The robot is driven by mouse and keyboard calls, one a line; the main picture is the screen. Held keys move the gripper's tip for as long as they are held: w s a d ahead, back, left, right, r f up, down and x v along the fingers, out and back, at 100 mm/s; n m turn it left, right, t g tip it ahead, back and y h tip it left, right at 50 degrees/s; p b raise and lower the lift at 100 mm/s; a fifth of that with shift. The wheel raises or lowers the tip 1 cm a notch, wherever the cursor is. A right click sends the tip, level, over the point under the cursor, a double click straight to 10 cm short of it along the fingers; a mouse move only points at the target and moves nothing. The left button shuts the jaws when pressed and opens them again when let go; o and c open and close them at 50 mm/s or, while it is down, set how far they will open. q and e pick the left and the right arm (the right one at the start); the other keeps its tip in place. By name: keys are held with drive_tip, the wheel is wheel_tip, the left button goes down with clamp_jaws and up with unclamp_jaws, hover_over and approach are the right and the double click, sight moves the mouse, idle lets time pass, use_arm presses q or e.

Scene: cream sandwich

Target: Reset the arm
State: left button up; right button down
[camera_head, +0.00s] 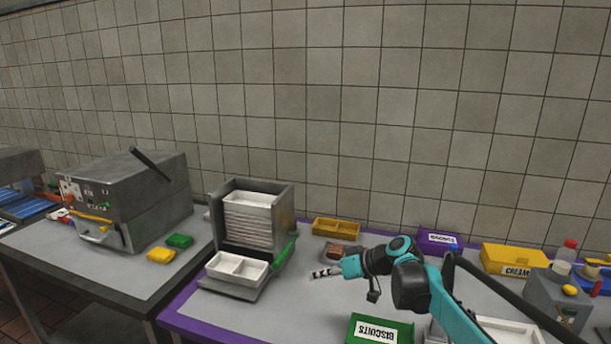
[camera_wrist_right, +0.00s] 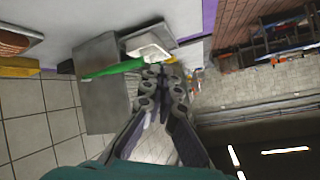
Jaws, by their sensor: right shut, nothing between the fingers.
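My right arm comes in from the lower right in the head view, teal and black. Its gripper (camera_head: 326,272) is shut and empty above the grey table top, just right of the tray dispenser. In the right wrist view the fingers of the gripper (camera_wrist_right: 165,78) lie close together with nothing between them. My left gripper is not in view.
The metal dispenser (camera_head: 282,197) holds a stack of white trays, with a two-part white tray (camera_head: 237,268) in front and a green handle (camera_head: 284,254). A green biscuits box (camera_head: 380,331), yellow bin (camera_head: 337,229), purple box (camera_head: 437,240) and yellow cream box (camera_head: 514,258) surround the arm.

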drive_tip(key=s+d+f+m+h, duration=0.2)
drive_tip(key=s+d+f+h, duration=0.1)
drive_tip(key=s, duration=0.7)
drive_tip(key=s+d+f+m+t+h, duration=0.1)
drive_tip(key=s+d+f+m+h, duration=0.1)
drive_tip(key=s+d, duration=0.4)
drive_tip(key=s+d+f+m+h, duration=0.3)
drive_tip(key=s+d+f+h, duration=0.2)
drive_tip(key=s, duration=1.1)
drive_tip(key=shift+s+d+f+t, duration=0.15)
drive_tip(key=shift+d+f+t, duration=0.15)
drive_tip(key=shift+f, duration=0.15)
